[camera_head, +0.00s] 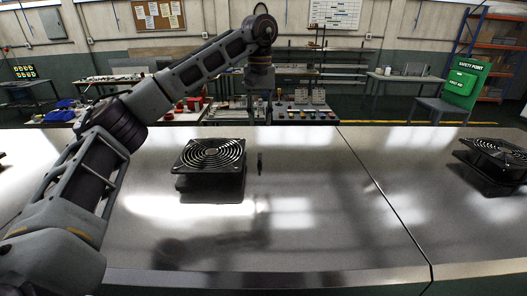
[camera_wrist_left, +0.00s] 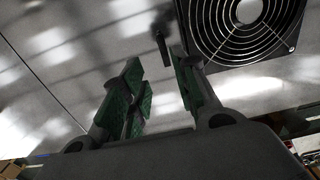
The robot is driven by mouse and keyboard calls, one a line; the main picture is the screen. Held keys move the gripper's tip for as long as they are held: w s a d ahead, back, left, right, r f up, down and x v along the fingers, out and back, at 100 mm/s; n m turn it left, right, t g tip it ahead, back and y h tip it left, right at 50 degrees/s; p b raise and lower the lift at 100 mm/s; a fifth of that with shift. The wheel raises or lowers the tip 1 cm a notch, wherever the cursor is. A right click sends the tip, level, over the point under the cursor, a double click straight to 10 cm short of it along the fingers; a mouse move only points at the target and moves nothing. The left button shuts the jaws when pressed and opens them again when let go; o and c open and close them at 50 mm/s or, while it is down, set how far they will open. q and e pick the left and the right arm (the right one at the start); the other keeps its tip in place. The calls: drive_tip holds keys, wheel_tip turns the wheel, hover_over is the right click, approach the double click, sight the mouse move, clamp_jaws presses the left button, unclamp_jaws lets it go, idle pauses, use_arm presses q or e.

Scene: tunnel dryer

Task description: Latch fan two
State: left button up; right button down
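A black square fan with a round wire guard (camera_head: 210,155) sits on the metal panel left of the middle. It also shows at the upper right of the left wrist view (camera_wrist_left: 243,25). A small dark upright latch lever (camera_head: 260,163) stands just right of this fan, apart from it. In the left wrist view the lever (camera_wrist_left: 161,42) lies just ahead of the fingertips. My left gripper (camera_wrist_left: 157,62) has green-padded fingers, apart with nothing between them. Which fan is number two cannot be told. My right gripper is not in view.
Another black fan (camera_head: 498,155) sits on the panel at the far right, past a seam (camera_head: 385,200). The panel (camera_head: 310,235) is clear in front.

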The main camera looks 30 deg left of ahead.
use_arm(q)
drive_tip(key=f, duration=0.4)
drive_tip(key=f+p, duration=0.1)
drive_tip(key=f, duration=0.8)
drive_tip(key=shift+s+f+p, duration=0.25)
drive_tip(key=shift+p, duration=0.15)
idle(0.3)
clamp_jaws()
